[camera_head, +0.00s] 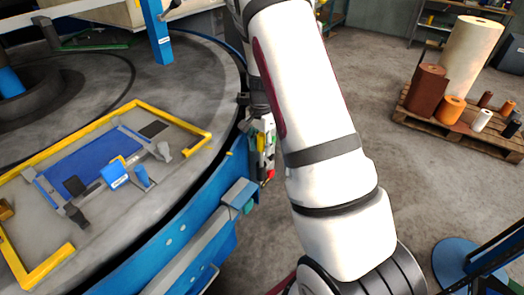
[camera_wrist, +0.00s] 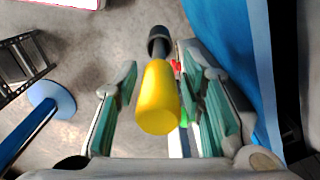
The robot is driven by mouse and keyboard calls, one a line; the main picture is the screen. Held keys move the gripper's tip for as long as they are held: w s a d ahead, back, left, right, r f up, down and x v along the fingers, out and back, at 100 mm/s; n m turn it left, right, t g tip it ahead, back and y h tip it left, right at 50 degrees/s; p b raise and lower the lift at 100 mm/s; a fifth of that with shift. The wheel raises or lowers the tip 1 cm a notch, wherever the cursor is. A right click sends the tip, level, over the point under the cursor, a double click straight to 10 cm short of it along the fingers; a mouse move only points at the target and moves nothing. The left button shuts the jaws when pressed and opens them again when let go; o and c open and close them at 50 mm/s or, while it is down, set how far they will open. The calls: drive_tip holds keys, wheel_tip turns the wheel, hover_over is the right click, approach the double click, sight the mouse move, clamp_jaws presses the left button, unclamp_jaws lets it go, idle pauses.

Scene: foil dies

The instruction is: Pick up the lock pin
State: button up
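The lock pin, as I take it, has a thick yellow handle (camera_wrist: 158,98) and a dark shaft end (camera_wrist: 158,42). In the wrist view it lies between the teal-padded fingers of my gripper (camera_wrist: 158,66). The fingers are apart, with a clear gap between the left finger and the handle. The right finger is closer to the handle; I cannot tell whether it touches. In the head view a small yellow part (camera_head: 261,143) shows beside the blue rim of the round table, left of my arm. My fingers are hard to make out there.
Small red (camera_wrist: 176,66) and green (camera_wrist: 183,117) parts sit right of the pin. A blue panel (camera_wrist: 228,45) stands close on the right. The round table (camera_head: 195,165) carries a yellow-edged fixture. A pallet (camera_head: 455,125) with rolls stands far right on open floor.

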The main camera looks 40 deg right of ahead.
sight(261, 152)
drive_tip(key=shift+f, duration=1.5)
drive_tip(key=shift+c, duration=0.2)
clamp_jaws()
drive_tip(key=shift+r, duration=0.1)
